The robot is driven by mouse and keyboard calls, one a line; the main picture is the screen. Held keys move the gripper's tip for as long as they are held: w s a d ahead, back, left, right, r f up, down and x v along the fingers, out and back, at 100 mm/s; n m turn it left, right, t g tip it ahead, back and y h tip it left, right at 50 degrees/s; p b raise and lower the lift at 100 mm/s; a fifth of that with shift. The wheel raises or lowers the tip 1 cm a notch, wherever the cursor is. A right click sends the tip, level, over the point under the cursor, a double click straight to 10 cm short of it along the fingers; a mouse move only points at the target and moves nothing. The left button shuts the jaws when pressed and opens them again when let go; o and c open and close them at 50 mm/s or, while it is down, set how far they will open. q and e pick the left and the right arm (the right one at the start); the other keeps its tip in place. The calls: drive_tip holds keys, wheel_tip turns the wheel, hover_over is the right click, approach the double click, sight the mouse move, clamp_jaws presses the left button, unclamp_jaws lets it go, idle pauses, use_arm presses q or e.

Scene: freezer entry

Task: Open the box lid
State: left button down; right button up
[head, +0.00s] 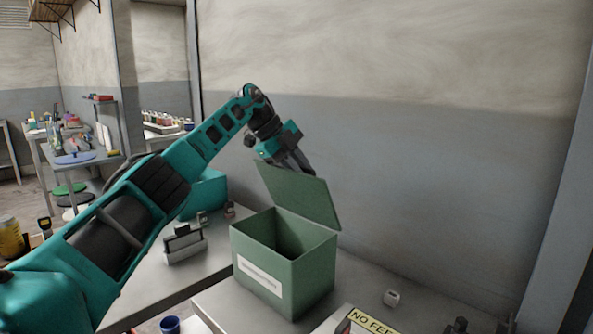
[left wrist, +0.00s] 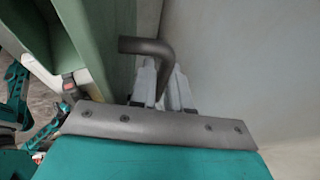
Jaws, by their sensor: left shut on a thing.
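The green box (head: 283,265) stands on the grey counter with a white label on its front. Its green lid (head: 300,193) is raised steeply, and the dark inside of the box shows from above. My left gripper (head: 297,165) is behind the lid near its upper edge. In the left wrist view, a dark grey bent handle (left wrist: 146,46) runs along the lid's outer face (left wrist: 112,40) and down between the fingers (left wrist: 160,88). The gripper is shut on this handle; the fingertips are partly hidden by it. My right gripper is not in view.
A grey wall stands close behind the box. A grey metal holder (head: 184,244) and a teal container (head: 207,193) stand on the left counter. A blue cup (head: 170,325) is at the bottom.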

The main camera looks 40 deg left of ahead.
use_arm(q)
drive_tip(key=shift+w+g, duration=0.5)
idle(0.5)
drive_tip(key=c, duration=1.4)
unclamp_jaws()
drive_tip(key=shift+w, duration=0.1)
drive_tip(key=shift+c, duration=0.2)
drive_tip(key=v, duration=0.4)
drive_tip(key=shift+r, duration=0.1)
drive_tip(key=s+a+b, duration=0.1)
drive_tip(key=s+a, duration=0.7)
drive_tip(key=a, duration=0.1)
drive_tip(key=shift+a+r, duration=0.2)
drive_tip(key=shift+r, duration=0.05)
drive_tip(key=shift+s, duration=0.15)
drive_tip(key=shift+c, duration=0.4)
